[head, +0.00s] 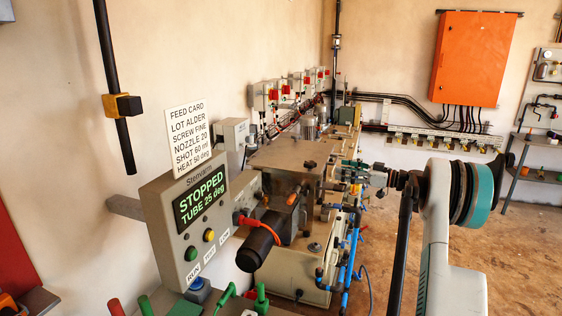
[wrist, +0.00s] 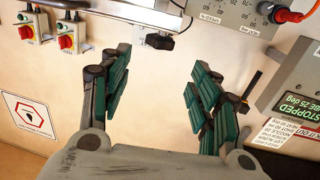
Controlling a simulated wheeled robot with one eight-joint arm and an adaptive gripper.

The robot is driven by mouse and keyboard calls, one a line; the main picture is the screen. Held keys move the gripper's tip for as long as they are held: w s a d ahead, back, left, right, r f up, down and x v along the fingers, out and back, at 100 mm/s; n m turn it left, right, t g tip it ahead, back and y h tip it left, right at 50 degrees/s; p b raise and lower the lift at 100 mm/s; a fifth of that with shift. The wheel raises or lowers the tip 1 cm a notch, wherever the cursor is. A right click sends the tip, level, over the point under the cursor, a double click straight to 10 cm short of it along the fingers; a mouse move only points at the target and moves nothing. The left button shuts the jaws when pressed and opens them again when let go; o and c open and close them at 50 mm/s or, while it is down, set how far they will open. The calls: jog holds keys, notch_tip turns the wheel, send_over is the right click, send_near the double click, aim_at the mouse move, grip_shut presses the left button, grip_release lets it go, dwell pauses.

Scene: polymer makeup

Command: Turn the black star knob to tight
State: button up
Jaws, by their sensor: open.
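A small dark knob-like part (head: 308,164) stands on top of the brown-grey machine housing in the head view; it is too small to confirm a star shape. In the wrist view a black lobed part (wrist: 160,41) sits at a grey bar, beyond the gap between my fingertips; I cannot tell whether it is the same knob. My gripper (head: 351,171) is to the right of the housing in the head view. In the wrist view my gripper (wrist: 157,62) has its green-padded fingers wide apart, with nothing between them. No tight mark is readable.
A grey control panel (head: 180,225) reads STOPPED, TUBE 25 deg, with a feed card (head: 187,138) above it. A black cylinder (head: 257,246) and an orange cable lie beside the housing. Blue hoses (head: 350,270) hang at its right. Open floor (head: 525,250) lies farther right.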

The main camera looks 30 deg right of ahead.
aim_at(310, 162)
jog(key=b+x, duration=0.2)
jog(key=x, duration=1.2)
jog(key=shift+r, duration=0.2)
jog(key=c, duration=1)
